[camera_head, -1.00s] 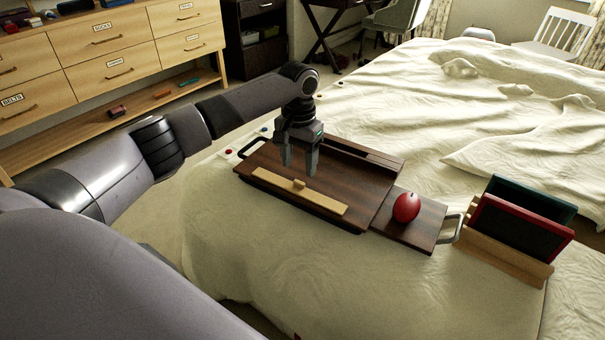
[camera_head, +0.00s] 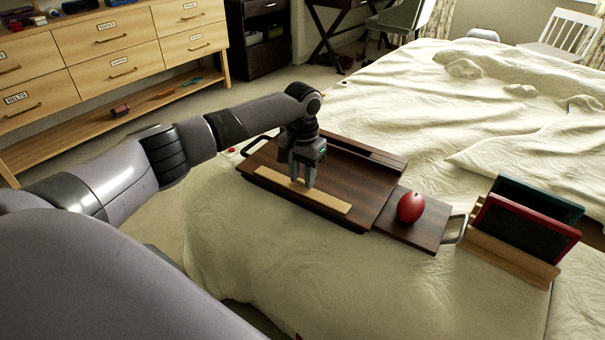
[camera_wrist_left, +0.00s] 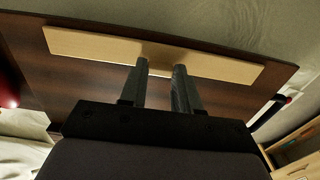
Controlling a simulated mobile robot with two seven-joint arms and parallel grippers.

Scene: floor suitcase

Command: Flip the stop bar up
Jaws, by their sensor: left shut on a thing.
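The stop bar (camera_head: 327,199) is a pale wooden strip lying flat along the near edge of a dark brown wooden tray (camera_head: 347,172) on the bed. The bar also shows in the left wrist view (camera_wrist_left: 215,64), running across the tray board (camera_wrist_left: 85,75). My left gripper (camera_head: 302,183) points down at the middle of the bar, its fingers shut on the bar's small knob, which they hide. In the left wrist view, my left gripper's fingertips (camera_wrist_left: 160,66) meet the bar, with a narrow gap between them. My right gripper is out of view.
A red egg-shaped object (camera_head: 411,207) sits on the tray's right section, beside a metal handle (camera_head: 456,228). A wooden rack (camera_head: 510,258) holds red and green framed boards at the right.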

